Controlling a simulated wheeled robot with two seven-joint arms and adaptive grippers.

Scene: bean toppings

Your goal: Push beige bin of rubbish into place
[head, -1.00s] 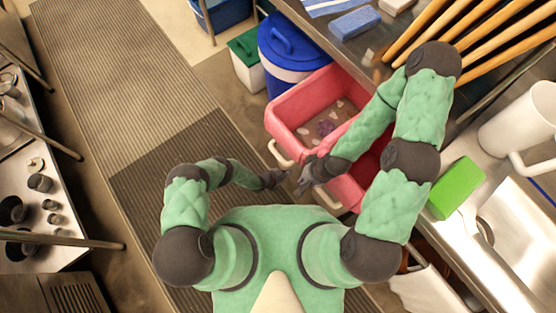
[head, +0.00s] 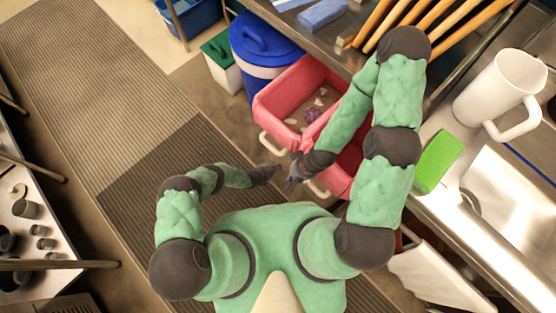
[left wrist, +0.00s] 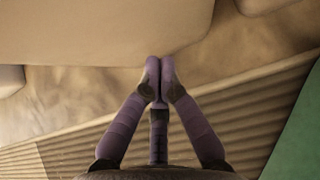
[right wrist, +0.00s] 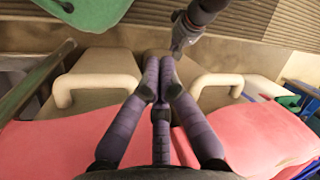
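The beige bin, with a pink lining (head: 268,105), stands half under the counter in the head view and holds several bits of rubbish, one purple. Its beige handle (head: 272,145) faces my arms. A second pink-lined bin (head: 350,160) is beside it, partly hidden by my right arm. In the right wrist view, two beige handles (right wrist: 97,72) (right wrist: 215,82) show on the beige fronts. My left gripper (head: 272,170) is shut, near the rubbish bin's front; a beige panel (left wrist: 100,30) fills the upper left wrist view. My right gripper (head: 292,178) is shut, between the handles. Contact is unclear.
A blue lidded bin (head: 262,50) and a green-lidded bin (head: 220,60) stand behind. The metal counter (head: 440,205) at right carries a white mug (head: 490,88) and a green block (head: 437,162). A ribbed mat (head: 110,90) leaves clear floor at left.

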